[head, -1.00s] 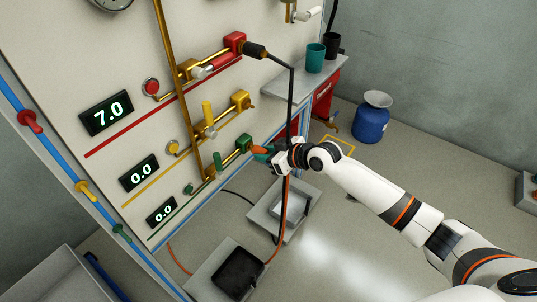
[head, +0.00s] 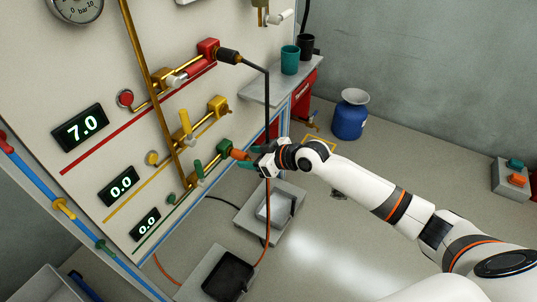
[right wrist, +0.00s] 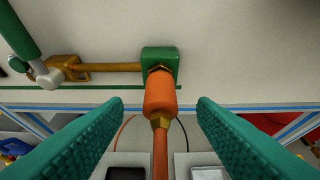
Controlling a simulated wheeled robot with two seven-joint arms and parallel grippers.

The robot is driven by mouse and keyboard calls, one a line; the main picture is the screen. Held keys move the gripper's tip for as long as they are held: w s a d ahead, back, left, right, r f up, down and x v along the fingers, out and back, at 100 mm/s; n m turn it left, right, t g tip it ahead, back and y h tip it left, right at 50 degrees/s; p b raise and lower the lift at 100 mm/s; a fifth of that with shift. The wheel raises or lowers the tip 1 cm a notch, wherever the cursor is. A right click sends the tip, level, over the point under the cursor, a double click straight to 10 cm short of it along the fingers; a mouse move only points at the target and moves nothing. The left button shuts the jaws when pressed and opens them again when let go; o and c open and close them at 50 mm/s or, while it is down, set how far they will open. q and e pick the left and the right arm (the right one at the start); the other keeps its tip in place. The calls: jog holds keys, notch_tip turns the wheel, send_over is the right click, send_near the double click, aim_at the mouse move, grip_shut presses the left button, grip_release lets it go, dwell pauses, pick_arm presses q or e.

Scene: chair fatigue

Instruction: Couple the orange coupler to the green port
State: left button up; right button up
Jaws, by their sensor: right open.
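The green port (head: 224,146) is a block at the end of the lowest pipe on the wall panel. The orange coupler (head: 240,154) sits at its face, in line with it. In the right wrist view the coupler (right wrist: 160,92) meets the brass fitting under the green port (right wrist: 160,59), and an orange hose (right wrist: 160,155) runs from its brass end. My right gripper (head: 257,158) is open just outward of the coupler. In the wrist view its green fingers stand on either side of the coupler and hose, with gaps on both sides. My left gripper is not in view.
A red port (head: 208,50) with a black coupler and hose, and a yellow port (head: 218,105), are above. The green valve handle (head: 198,169) is left of the green port. A shelf (head: 262,95) holds cups. The floor at right is mostly clear.

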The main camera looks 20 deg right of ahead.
pick_arm(q)
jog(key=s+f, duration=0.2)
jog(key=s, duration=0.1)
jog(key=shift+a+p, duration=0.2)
jog(key=shift+p, duration=0.2)
pick_arm(e)
jog(key=v, duration=0.9)
